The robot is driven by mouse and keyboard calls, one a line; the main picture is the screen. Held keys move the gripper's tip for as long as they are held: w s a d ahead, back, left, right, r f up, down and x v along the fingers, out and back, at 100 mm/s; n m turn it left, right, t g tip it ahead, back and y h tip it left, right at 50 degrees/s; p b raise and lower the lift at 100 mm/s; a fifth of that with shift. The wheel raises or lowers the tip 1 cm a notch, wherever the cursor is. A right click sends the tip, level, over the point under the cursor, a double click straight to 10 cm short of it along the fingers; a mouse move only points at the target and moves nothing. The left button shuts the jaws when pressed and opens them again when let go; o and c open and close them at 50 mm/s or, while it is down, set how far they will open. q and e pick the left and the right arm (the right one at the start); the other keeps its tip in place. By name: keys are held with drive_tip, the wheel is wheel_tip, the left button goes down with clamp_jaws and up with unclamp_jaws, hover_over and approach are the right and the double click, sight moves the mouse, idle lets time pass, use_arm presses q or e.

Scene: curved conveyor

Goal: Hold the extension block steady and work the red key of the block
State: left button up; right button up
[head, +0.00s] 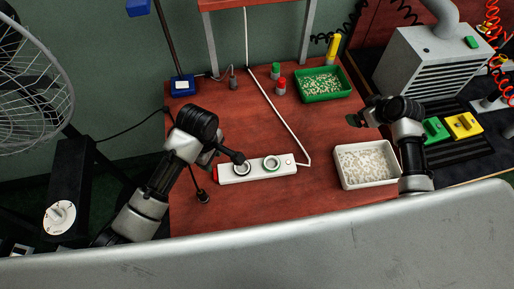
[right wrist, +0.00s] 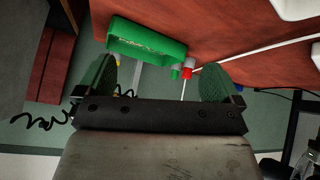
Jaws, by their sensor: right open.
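The white extension block (head: 257,173) lies on the red-brown table, with a red key (head: 215,174) at its left end. My right gripper (head: 362,115) is away to the right, above the table edge. In the right wrist view it (right wrist: 158,80) is open and empty, with green finger pads.
A white tray of pale pieces (head: 340,184) stands right of the block, and a green tray (head: 323,99) behind. Red and green capped bottles (head: 281,87) stand at the back. A white cable (head: 285,122) runs from the block's right end. A fan (head: 35,95) stands left.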

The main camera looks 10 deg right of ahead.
drive_tip(key=a+n+g+y, duration=0.1)
drive_tip(key=a+n+g, duration=0.15)
drive_tip(key=a, duration=0.85)
drive_tip(key=n+g+h, duration=0.3)
drive_tip(key=n+g, duration=0.2)
drive_tip(key=n, duration=0.5)
hover_over(257, 167)
wheel_tip(257, 167, down, 10)
drive_tip(key=shift+r, duration=0.1)
drive_tip(key=c, duration=1.3)
